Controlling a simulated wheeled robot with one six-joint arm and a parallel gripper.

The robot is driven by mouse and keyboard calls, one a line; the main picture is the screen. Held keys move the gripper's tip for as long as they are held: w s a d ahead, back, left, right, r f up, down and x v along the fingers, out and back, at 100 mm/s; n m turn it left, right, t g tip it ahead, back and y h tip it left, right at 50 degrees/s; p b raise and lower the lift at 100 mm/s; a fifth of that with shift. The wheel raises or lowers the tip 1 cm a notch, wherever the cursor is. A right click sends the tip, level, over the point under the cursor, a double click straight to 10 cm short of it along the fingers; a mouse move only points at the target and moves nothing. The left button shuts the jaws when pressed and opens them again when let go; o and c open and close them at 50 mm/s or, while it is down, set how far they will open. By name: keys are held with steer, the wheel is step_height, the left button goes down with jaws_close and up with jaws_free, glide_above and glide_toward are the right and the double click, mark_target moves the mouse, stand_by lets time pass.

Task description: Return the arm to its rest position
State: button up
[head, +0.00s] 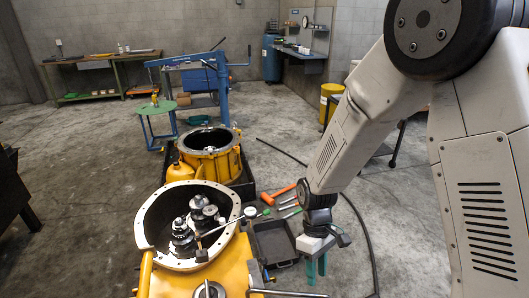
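My arm comes in from the right side of the head view and reaches down to the lower middle. My gripper (316,268) points downward, with greenish fingers that look spread a little apart. Nothing shows between the fingers. It hangs just right of a dark tray (272,240) and the yellow transmission housing (225,268). The gap between fingertips and floor cannot be told.
The open housing's pale flange (146,222) surrounds gear shafts (203,212). A second yellow housing (207,152) stands behind. An orange mallet (279,192) lies beside the tray. A blue hoist (221,85), green round table (161,107) and benches stand farther back. A black cable (360,222) crosses the floor.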

steer(key=s+d+r+m+t, duration=0.2)
steer(key=s+d+r+m, duration=0.1)
steer(key=r, duration=0.6)
steer(key=s+d+r+m+t, duration=0.2)
steer(key=s+d+r+m, duration=0.1)
steer(key=s+d+r, duration=0.3)
steer(key=s+d+r+m+t, duration=0.2)
steer(key=s+r, duration=0.5)
steer(key=r, duration=0.6)
steer(key=shift+s+d+r+m+y, duration=0.3)
steer(key=shift+d+m, duration=0.3)
steer(key=shift+d, duration=0.55)
